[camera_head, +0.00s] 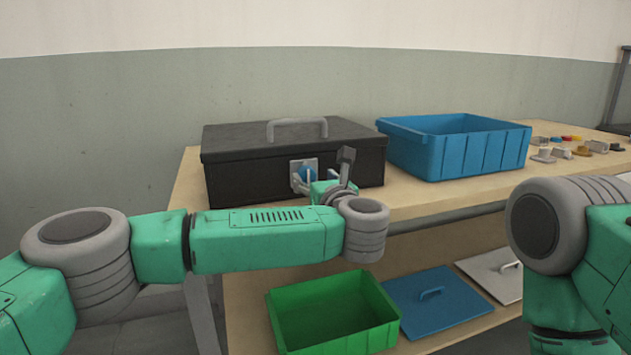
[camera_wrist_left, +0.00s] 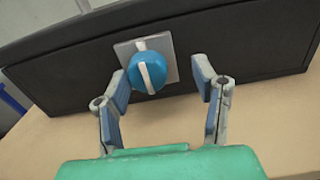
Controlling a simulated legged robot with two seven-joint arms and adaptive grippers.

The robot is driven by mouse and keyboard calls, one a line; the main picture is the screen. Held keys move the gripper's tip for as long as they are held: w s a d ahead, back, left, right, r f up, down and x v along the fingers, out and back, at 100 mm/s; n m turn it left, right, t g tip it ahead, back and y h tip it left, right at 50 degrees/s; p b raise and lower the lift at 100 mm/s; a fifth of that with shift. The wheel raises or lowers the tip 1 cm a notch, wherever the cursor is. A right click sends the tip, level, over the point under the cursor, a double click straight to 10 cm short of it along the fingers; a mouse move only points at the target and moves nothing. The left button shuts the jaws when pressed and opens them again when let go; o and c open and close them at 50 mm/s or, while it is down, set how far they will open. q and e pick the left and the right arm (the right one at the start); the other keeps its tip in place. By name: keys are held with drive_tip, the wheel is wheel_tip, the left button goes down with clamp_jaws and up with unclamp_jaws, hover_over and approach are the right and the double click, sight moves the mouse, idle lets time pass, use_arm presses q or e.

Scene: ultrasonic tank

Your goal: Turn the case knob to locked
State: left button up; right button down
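A black case (camera_head: 235,173) with a grey top handle (camera_head: 297,124) stands shut on the wooden table. A blue round knob (camera_wrist_left: 148,72) with a white bar sits on a square metal plate (camera_wrist_left: 170,60) on the case's front. In the left wrist view the bar runs nearly upright, slightly tilted. In the head view the knob (camera_head: 305,171) is partly hidden by my left gripper (camera_head: 322,180). My left gripper (camera_wrist_left: 161,76) is open in front of the knob, its left finger close beside it and its right finger well clear. I cannot tell whether it touches. My right gripper is out of view.
A blue bin (camera_head: 455,149) stands right of the case, with several small items (camera_head: 565,148) beyond it. A lower shelf holds a green bin (camera_head: 335,312), a blue lid (camera_head: 437,303) and a pale lid (camera_head: 497,272). My right arm shows at the right.

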use_arm(q)
drive_tip(key=shift+a, duration=0.35)
drive_tip(key=c, duration=0.6)
drive_tip(key=shift+a, duration=0.4)
drive_tip(key=c, duration=0.3)
drive_tip(key=shift+a, duration=0.2)
drive_tip(key=shift+d+r, duration=0.1)
drive_tip(key=shift+d, duration=0.2)
drive_tip(key=shift+d+p, duration=0.1)
drive_tip(key=shift+p, duration=0.3)
drive_tip(key=m+p, duration=0.7)
drive_tip(key=shift+r+m+p, duration=0.15)
drive_tip(key=shift+m+p, duration=0.15)
drive_tip(key=m+p, duration=0.4)
drive_tip(key=m, duration=0.1)
drive_tip(key=shift+m, duration=0.3)
drive_tip(key=shift+f+m+p, duration=0.2)
drive_tip(key=shift+m+p, duration=1.1)
drive_tip(key=shift+m, duration=1)
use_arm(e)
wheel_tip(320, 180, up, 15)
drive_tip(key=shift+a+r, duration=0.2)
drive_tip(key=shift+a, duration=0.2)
